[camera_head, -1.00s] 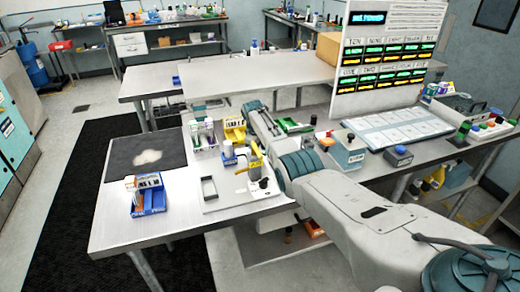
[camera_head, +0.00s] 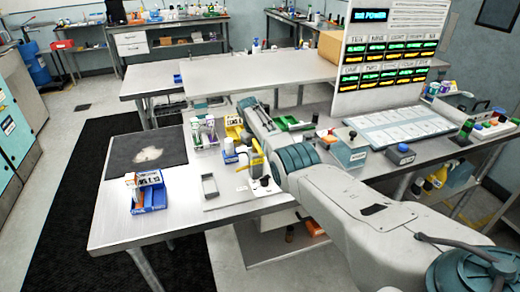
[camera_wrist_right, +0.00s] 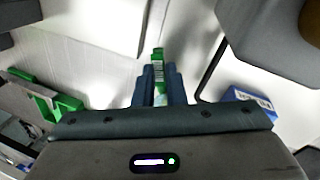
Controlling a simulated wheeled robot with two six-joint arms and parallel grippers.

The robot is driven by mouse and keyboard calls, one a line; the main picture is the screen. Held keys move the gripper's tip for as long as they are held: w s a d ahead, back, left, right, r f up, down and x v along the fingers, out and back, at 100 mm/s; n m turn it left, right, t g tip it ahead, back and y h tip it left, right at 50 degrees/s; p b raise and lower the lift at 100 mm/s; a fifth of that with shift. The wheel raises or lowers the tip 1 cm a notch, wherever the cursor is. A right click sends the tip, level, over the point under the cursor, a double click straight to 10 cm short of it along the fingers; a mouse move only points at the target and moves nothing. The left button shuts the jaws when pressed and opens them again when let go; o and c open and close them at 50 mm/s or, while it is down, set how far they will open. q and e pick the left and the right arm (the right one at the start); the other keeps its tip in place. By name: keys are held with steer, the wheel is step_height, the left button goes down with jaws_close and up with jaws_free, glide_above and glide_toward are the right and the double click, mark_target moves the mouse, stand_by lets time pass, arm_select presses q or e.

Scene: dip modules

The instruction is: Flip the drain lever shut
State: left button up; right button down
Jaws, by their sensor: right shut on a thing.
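My right gripper (camera_wrist_right: 159,88) shows in the right wrist view with its blue fingers shut on a narrow green-and-white piece (camera_wrist_right: 158,58). This piece stands out past the fingertips; I cannot tell whether it is the drain lever. My left gripper is not in view.
A blue tray (camera_head: 149,205) sits near the bench's front left, by a dark mat (camera_head: 125,152). A small grey frame (camera_head: 209,187) lies right of the tray. A green tray (camera_head: 290,123) and a grey box with a black knob (camera_head: 350,155) stand beyond the arm.

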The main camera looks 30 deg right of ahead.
steer(key=c, duration=1.5)
jaws_free()
steer(key=shift+a+r, duration=0.15)
steer(key=shift+r, duration=0.4)
steer(key=b+v, duration=0.1)
steer(key=v, duration=0.8)
steer(key=shift+r+b, duration=0.35)
steer(key=shift+a, duration=0.15)
